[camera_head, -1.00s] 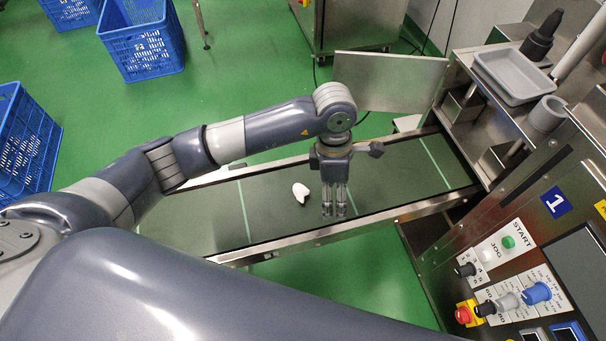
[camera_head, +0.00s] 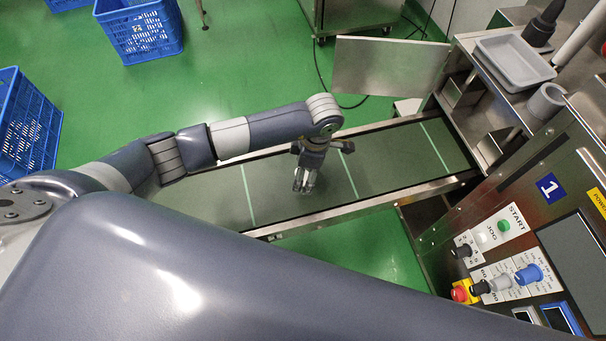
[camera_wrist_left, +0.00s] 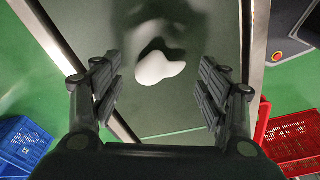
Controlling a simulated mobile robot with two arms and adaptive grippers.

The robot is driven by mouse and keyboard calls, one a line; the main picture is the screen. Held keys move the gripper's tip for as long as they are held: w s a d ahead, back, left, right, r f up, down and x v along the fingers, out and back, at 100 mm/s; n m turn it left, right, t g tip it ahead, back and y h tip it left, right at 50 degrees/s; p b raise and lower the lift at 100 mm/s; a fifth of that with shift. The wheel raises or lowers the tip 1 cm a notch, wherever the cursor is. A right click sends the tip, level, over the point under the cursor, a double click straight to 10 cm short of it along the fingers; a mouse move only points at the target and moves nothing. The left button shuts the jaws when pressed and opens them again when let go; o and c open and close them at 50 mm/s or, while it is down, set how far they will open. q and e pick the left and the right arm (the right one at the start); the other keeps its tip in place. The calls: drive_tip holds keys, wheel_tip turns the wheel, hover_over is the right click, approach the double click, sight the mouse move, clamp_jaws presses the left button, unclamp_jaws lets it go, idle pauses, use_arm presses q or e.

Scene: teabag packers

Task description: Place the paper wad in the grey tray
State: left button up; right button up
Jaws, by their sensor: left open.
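The white paper wad (camera_wrist_left: 160,67) lies on the dark conveyor belt (camera_head: 395,158). In the left wrist view it sits between and ahead of my open left fingers, apart from both. My left gripper (camera_head: 304,187) points down over the belt; it also shows in the left wrist view (camera_wrist_left: 161,90). In the head view the gripper covers the place of the wad, so I cannot pick the wad out there. The grey tray (camera_head: 515,66) stands empty on the steel machine ledge at the upper right. My right gripper is not in view.
A grey cup (camera_head: 545,101) and a dark-handled tool (camera_head: 541,25) stand beside the tray. A steel panel (camera_head: 388,68) rises behind the belt. A control panel (camera_head: 505,250) with knobs is at the right. Blue crates (camera_head: 138,30) stand on the green floor; a red crate (camera_wrist_left: 291,138) shows in the wrist view.

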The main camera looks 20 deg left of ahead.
use_arm(q)
drive_tip(key=shift+f, duration=0.55)
drive_tip(key=c, duration=0.7)
drive_tip(key=shift+c, duration=0.4)
drive_tip(key=shift+a+r, duration=0.1)
drive_tip(key=shift+r, duration=0.05)
